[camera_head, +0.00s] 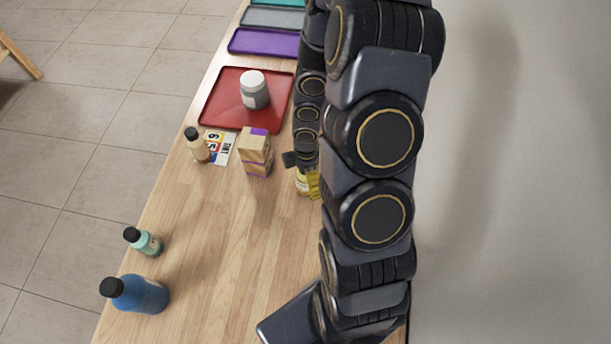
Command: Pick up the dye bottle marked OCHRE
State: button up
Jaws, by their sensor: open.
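A bottle with a yellow body (302,185) stands on the wooden table beside my arm; its right side is hidden by the arm and no label word is readable. My gripper (298,164) is small and dark in this view, open, close above or around the top of this yellow bottle; I cannot tell whether it touches. A tan bottle with a black cap (200,151) stands further left, apart from the gripper. I cannot read OCHRE on either bottle.
A tan box (256,152) stands just left of my gripper, near a printed card (219,148). A white-lidded grey jar (254,93) is on a red tray (223,103). A purple tray (262,42) lies beyond. Green (148,243) and blue (144,294) bottles stand near the left edge.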

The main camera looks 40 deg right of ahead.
jog(key=c, duration=1.2)
